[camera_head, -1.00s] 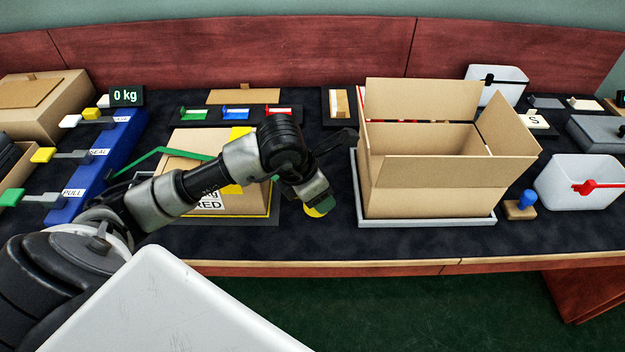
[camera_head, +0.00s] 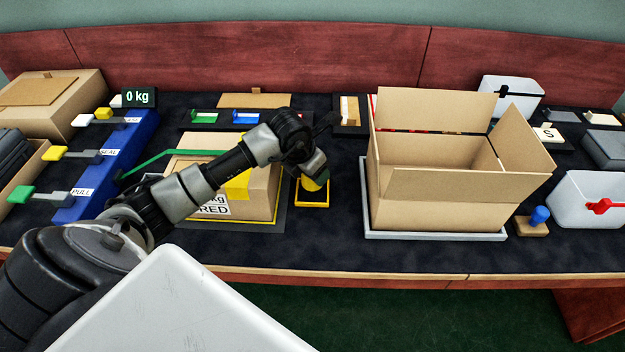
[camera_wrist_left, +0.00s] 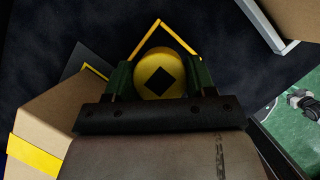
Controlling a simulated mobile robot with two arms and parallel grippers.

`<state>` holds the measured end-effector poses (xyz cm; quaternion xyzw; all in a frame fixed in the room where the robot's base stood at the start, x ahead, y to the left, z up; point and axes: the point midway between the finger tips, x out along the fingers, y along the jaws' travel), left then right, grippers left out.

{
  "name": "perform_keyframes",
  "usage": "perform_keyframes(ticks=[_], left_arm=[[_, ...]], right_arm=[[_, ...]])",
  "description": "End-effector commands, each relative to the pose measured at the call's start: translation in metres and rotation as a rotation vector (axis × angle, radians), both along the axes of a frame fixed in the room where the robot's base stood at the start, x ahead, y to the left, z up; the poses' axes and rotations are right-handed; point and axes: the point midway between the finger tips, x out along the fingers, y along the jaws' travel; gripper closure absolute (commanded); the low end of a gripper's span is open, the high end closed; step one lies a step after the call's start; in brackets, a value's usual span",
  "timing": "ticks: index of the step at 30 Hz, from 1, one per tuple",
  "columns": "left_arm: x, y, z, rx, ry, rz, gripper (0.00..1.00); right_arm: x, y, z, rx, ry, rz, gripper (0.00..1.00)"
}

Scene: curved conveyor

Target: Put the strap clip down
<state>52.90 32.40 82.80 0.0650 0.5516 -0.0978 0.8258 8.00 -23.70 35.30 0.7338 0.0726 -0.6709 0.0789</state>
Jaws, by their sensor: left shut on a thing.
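The strap clip appears to be the round yellow piece with a black diamond on its face (camera_wrist_left: 159,75); in the head view its yellow edge (camera_head: 313,184) shows below my left wrist. My left gripper (camera_wrist_left: 159,80) is shut on it, one dark green finger on each side. The gripper (camera_head: 312,180) is right of the closed carton (camera_head: 262,192). A yellow-edged square (camera_head: 312,206) lies on the dark table top below; in the wrist view its corner (camera_wrist_left: 159,22) shows beyond the clip. The height of the clip above the square is hard to tell. My right gripper is out of view.
An open cardboard box (camera_head: 420,205) stands on a grey tray (camera_head: 435,236) to the right. A green bar (camera_head: 165,157) reaches toward the closed carton. Blue lever panel (camera_head: 95,180) is at left. White bin (camera_head: 590,190) and blue-knobbed stamp (camera_head: 540,215) are at right.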

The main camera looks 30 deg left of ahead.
Motion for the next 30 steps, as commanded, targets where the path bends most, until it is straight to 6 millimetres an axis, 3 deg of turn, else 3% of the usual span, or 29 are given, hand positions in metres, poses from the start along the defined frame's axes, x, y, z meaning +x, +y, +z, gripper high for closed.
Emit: perform_keyframes(ticks=[9,19,20,24,30], left_arm=[[0.0,0.0,-0.038,-0.001,0.002,0.001,0.71],[0.0,0.0,-0.042,0.0,0.0,-0.001,0.71],[0.0,0.0,-0.043,0.0,0.0,-0.001,0.43],[0.0,0.0,-0.042,0.0,0.0,-0.001,0.22],[0.0,0.0,-0.042,0.0,0.001,0.0,0.19]], right_arm=[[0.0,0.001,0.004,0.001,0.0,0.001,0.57],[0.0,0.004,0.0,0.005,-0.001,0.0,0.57],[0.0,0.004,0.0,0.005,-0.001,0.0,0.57],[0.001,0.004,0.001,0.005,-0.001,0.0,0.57],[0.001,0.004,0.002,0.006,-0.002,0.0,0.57]])
